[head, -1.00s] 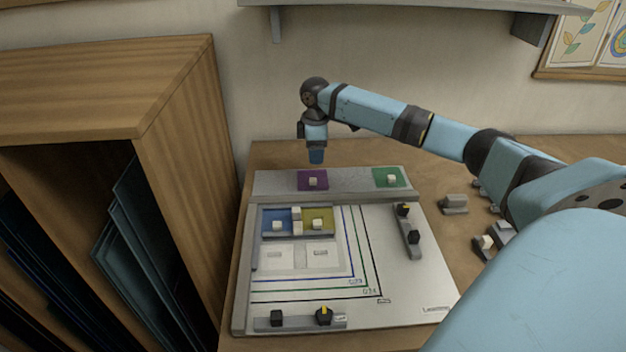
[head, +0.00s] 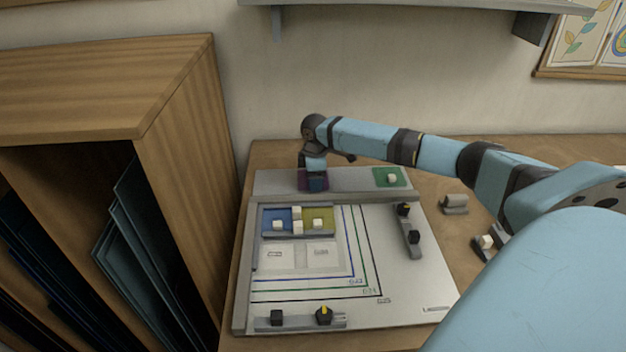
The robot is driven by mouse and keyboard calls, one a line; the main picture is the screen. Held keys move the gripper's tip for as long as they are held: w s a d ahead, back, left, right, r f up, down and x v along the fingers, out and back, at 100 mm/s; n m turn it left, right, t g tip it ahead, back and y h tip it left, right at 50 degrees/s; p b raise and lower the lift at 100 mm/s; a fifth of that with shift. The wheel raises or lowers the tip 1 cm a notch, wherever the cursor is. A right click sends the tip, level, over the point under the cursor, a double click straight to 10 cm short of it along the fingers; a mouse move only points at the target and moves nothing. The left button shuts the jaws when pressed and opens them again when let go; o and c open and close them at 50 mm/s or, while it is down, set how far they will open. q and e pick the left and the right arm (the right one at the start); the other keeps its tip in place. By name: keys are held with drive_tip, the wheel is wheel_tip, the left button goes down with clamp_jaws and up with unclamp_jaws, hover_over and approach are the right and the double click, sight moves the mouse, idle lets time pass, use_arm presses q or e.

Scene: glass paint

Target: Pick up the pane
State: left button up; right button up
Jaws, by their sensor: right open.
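A purple pane (head: 303,182) lies on the grey ledge at the back of the board, and its white knob is hidden by my gripper. A green pane (head: 391,176) with a white knob lies at the right end of the same ledge. A blue pane (head: 270,217) and a yellow pane (head: 327,215), each with a white knob, sit side by side in the frame on the board. My right gripper (head: 316,184) is open, pointing down right at the purple pane. I cannot tell whether it touches the pane or knob. My left gripper is not in view.
The white board (head: 400,290) carries coloured outlines, dark knobs on grey bars (head: 410,238) and a lower grey bar (head: 297,321). A wooden rack (head: 185,150) with glass sheets stands close at the left. A grey block (head: 455,203) lies right of the board. A shelf (head: 400,4) hangs above.

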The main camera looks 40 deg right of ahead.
clamp_jaws()
drive_tip(key=shift+r, duration=0.15)
